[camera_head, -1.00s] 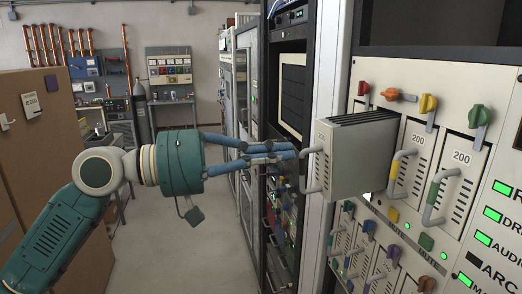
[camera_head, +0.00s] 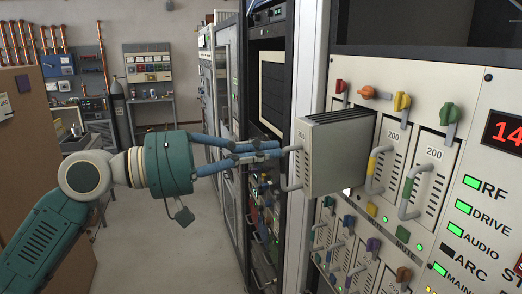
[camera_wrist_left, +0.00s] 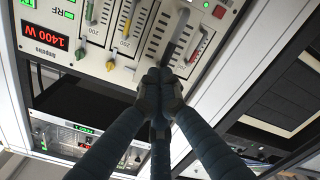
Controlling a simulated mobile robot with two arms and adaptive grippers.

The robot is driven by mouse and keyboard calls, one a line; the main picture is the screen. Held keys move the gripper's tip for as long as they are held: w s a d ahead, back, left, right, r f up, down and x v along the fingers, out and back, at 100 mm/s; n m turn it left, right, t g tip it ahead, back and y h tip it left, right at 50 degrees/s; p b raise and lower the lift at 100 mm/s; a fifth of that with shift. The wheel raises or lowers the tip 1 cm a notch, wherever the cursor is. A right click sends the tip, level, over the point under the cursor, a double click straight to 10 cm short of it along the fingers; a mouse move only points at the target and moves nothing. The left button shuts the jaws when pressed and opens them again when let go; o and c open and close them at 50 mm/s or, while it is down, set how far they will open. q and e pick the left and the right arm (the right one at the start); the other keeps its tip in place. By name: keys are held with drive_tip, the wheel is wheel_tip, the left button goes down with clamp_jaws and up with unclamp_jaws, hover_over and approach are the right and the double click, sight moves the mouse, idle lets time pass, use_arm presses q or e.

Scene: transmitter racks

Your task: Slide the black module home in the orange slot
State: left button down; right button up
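The module (camera_head: 337,160) has a light grey front and side and black fins on top. It sticks well out of the rack, below the orange knob (camera_head: 368,92), and looks level. Its body hides the slot opening behind it. Its dark grey handle (camera_head: 286,178) is on the front face and also shows in the left wrist view (camera_wrist_left: 177,38). My left gripper (camera_head: 276,150) is at the upper end of this handle. In the left wrist view its fingertips (camera_wrist_left: 160,88) are drawn together around the handle's near end. My right gripper is in neither view.
Neighbouring seated modules with a yellow-marked handle (camera_head: 376,170) and a green-marked handle (camera_head: 414,190) are to the right. A lower row of knobs and handles (camera_head: 345,235) lies below. The aisle floor (camera_head: 165,250) is clear. A brown cabinet (camera_head: 25,140) stands left.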

sight(293, 148)
use_arm(q)
drive_tip(key=shift+w+d, duration=0.1)
drive_tip(key=shift+d, duration=0.3)
drive_tip(key=shift+p+x, duration=0.75)
drive_tip(key=shift+x, duration=0.2)
drive_tip(key=shift+p+x, duration=0.45)
drive_tip(key=shift+x, duration=0.5)
drive_tip(key=shift+w+d, duration=0.1)
drive_tip(key=shift+d, duration=0.25)
drive_tip(key=shift+p+x, duration=0.75)
drive_tip(key=shift+x, duration=0.35)
drive_tip(key=shift+p+x, duration=1)
drive_tip(key=shift+x, duration=1.55)
